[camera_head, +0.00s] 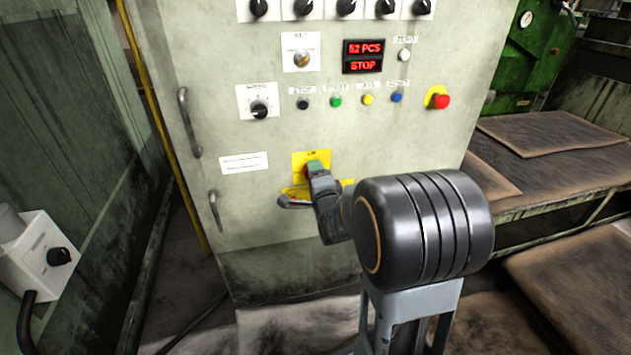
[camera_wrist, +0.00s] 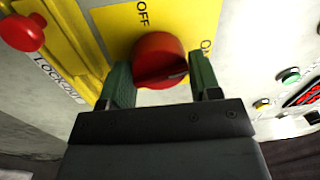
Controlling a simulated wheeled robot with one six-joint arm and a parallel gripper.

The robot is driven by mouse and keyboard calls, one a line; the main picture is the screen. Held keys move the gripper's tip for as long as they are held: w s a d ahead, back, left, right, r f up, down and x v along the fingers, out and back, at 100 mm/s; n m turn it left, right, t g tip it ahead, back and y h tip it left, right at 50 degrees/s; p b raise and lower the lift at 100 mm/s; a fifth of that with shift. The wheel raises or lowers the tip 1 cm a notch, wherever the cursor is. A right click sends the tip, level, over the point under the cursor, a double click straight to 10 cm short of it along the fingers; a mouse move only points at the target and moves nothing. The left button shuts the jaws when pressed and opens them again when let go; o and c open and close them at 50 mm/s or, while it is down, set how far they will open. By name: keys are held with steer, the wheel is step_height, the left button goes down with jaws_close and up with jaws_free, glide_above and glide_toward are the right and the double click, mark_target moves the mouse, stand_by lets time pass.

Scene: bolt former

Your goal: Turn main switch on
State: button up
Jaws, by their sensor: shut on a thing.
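The main switch is a red rotary knob (camera_wrist: 160,60) on a yellow plate (camera_wrist: 110,20) marked OFF and, to the right, ON. In the wrist view my gripper (camera_wrist: 162,80) has one green-padded finger on each side of the knob and is shut on it. In the head view my gripper (camera_head: 318,172) reaches the yellow plate (camera_head: 298,157) low on the grey cabinet, and my arm hides much of the area. The knob's exact pointing direction is hard to tell.
The cabinet (camera_head: 220,60) carries a display (camera_head: 363,57) reading 52 PCS and STOP, several buttons and a red emergency stop (camera_head: 441,101). Door handles (camera_head: 188,122) stick out at the left.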

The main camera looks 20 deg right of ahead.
steer(key=shift+f+m+h+b, duration=0.15)
steer(key=shift+m+h+b, duration=0.35)
steer(key=shift+m, duration=1.2)
steer(key=o, duration=0.9)
